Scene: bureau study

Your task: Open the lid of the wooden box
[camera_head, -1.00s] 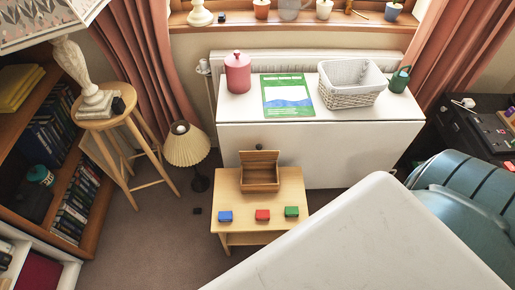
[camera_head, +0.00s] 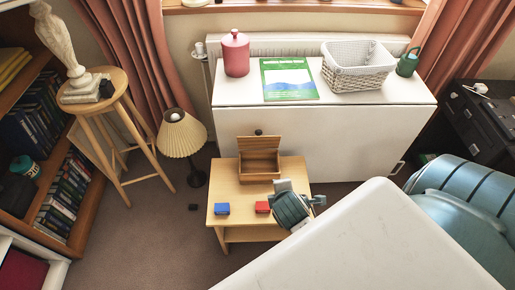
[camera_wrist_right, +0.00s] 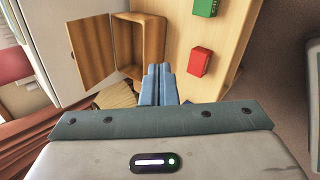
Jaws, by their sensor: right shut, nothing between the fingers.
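The wooden box (camera_head: 260,178) stands at the back of the small wooden table (camera_head: 240,222). Its lid (camera_head: 258,143) is raised and tilted back, so the inside shows. The box (camera_wrist_right: 152,48) and the upright lid (camera_wrist_right: 92,48) also show in the right wrist view. My right gripper (camera_head: 284,186) is in front of the box, to its right, above the table. In the right wrist view its fingers (camera_wrist_right: 157,72) are together and empty, pointing toward the box and apart from the lid. My left gripper is not in view.
A blue block (camera_head: 222,208) and a red block (camera_head: 262,207) lie at the table's front. A green block (camera_wrist_right: 203,20) shows in the wrist view; my right gripper hides it in the head view. A white cabinet (camera_head: 310,135) stands behind, a lamp (camera_head: 183,138) to the left.

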